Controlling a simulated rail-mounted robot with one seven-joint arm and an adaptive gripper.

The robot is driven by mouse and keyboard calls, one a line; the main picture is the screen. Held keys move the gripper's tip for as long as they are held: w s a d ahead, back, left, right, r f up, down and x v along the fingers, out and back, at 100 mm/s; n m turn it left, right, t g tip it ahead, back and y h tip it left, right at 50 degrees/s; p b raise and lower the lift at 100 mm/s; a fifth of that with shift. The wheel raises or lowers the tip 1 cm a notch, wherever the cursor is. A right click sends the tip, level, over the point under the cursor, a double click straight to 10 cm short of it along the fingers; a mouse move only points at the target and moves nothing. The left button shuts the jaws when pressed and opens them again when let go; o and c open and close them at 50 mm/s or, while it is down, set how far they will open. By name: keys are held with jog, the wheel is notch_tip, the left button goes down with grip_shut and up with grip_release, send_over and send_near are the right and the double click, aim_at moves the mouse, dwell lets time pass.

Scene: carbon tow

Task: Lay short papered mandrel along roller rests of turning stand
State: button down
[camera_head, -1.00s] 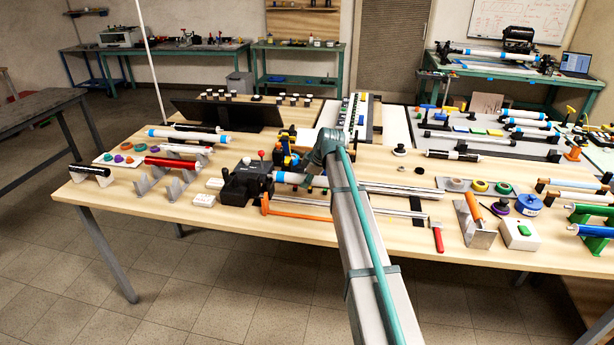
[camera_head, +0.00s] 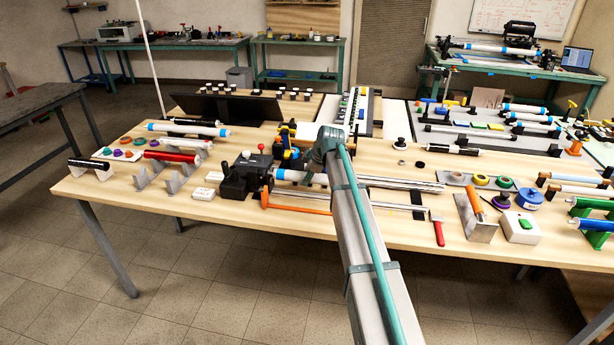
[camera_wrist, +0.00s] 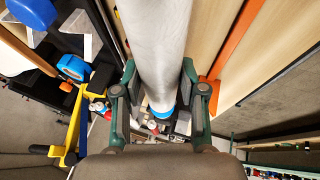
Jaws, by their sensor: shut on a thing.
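A pale papered mandrel with a blue end (camera_head: 290,176) lies roughly level beside a black block with knobs (camera_head: 243,176), left of my arm. In the wrist view the pale mandrel (camera_wrist: 158,40) runs between the two fingers of my gripper (camera_wrist: 160,98), which is shut on it. Its blue end shows just beyond the fingers. In the head view my own arm hides the gripper and the mandrel's right part. I cannot tell for certain which fixture is the turning stand. I cannot tell whether the mandrel touches any rest.
An orange rod (camera_head: 295,207) lies in front of the mandrel. Silver rods (camera_head: 400,184) extend to the right. Grey V-shaped supports (camera_head: 172,181) stand on the left near a red tube (camera_head: 170,156). A green stand (camera_head: 598,209) is at far right.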

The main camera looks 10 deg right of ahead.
jog(key=shift+f, duration=0.4)
jog(key=c, duration=0.6)
grip_release()
jog(key=v, duration=1.2)
